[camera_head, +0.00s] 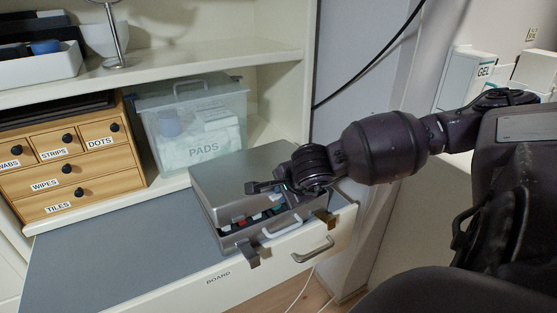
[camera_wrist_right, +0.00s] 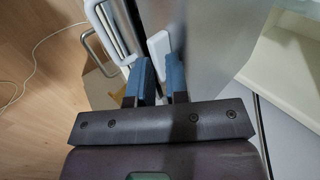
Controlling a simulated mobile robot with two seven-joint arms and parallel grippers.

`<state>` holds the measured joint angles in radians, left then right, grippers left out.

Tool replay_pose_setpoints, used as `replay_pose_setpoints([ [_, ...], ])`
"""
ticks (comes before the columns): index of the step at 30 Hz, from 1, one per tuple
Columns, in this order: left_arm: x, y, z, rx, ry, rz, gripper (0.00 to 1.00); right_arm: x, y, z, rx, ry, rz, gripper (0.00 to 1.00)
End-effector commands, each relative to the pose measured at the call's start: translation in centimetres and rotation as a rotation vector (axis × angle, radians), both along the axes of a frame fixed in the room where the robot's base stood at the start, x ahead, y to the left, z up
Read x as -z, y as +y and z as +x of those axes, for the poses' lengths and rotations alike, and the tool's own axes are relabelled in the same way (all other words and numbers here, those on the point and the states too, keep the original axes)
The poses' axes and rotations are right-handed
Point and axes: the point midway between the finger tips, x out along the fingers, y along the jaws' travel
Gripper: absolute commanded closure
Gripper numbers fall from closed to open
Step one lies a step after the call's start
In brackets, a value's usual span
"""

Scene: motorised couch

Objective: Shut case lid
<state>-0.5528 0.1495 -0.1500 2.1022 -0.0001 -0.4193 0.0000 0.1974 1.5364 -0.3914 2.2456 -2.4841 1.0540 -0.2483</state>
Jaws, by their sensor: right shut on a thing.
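A grey metal case (camera_head: 219,218) sits on the pulled-out board. Its lid (camera_head: 235,172) is partly lowered, and a gap at the front shows several small coloured items inside. A white handle (camera_head: 282,228) is on the case's front; a white handle also shows in the right wrist view (camera_wrist_right: 97,22). My right gripper (camera_head: 283,189) is at the lid's front edge. In the right wrist view its two blue fingers (camera_wrist_right: 159,82) are close together, shut on the lid at a pale tab (camera_wrist_right: 159,43). The exact contact is partly hidden. My left gripper is not in view.
The grey-topped board (camera_head: 120,245) is clear left of the case. A clear PADS box (camera_head: 197,125) stands behind, beside a wooden drawer unit (camera_head: 75,165). White boxes (camera_head: 468,75) stand at the right.

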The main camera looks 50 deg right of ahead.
Motion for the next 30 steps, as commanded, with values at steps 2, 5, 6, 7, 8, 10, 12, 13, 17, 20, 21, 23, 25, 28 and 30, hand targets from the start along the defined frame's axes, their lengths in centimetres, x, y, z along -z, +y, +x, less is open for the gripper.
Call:
replay_pose_setpoints([
  [2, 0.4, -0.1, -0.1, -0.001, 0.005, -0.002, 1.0, 1.4, -0.1, -0.1, 0.003, 0.004, 0.001, 1.0],
  [5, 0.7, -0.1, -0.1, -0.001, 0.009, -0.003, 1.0, 2.6, -0.1, -0.2, 0.003, -0.007, -0.004, 1.0],
  [6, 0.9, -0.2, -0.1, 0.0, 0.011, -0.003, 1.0, 3.0, 0.0, -0.2, 0.002, -0.026, -0.009, 1.0],
  [7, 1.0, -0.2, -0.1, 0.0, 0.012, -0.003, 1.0, 3.3, 0.0, -0.2, 0.003, -0.037, -0.012, 1.0],
  [8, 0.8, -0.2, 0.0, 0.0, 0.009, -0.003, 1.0, 2.8, -0.1, 0.0, 0.003, -0.041, -0.014, 0.94],
  [10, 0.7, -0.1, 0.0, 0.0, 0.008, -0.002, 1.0, 2.6, -0.1, 0.0, 0.003, -0.042, -0.014, 0.83],
  [12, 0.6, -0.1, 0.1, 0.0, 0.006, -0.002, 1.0, 2.6, -0.1, 0.0, 0.002, -0.041, -0.013, 0.72],
  [13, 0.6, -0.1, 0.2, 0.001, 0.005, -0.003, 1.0, 2.6, -0.1, 0.0, 0.002, -0.041, -0.013, 0.68],
  [17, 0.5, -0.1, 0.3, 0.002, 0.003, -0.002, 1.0, 2.6, -0.1, 0.0, 0.002, -0.042, -0.014, 0.65],
  [20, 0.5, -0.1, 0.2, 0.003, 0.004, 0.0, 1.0, 2.5, -0.1, 0.0, 0.002, -0.042, -0.014, 0.65],
  [21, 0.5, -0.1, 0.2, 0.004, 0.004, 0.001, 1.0, 2.5, -0.1, 0.0, 0.002, -0.042, -0.014, 0.65],
  [23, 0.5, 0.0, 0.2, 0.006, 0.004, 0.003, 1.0, 2.6, -0.1, 0.0, 0.002, -0.041, -0.013, 0.65],
  [25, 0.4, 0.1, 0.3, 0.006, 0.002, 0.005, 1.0, 2.5, 0.0, -0.1, 0.002, -0.041, -0.013, 0.65],
  [28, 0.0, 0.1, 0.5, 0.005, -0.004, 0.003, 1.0, 2.4, 0.1, -0.5, 0.001, -0.042, -0.013, 0.65],
  [30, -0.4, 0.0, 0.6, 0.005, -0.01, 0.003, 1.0, 2.4, 0.2, -0.9, 0.002, -0.042, -0.012, 0.65],
])
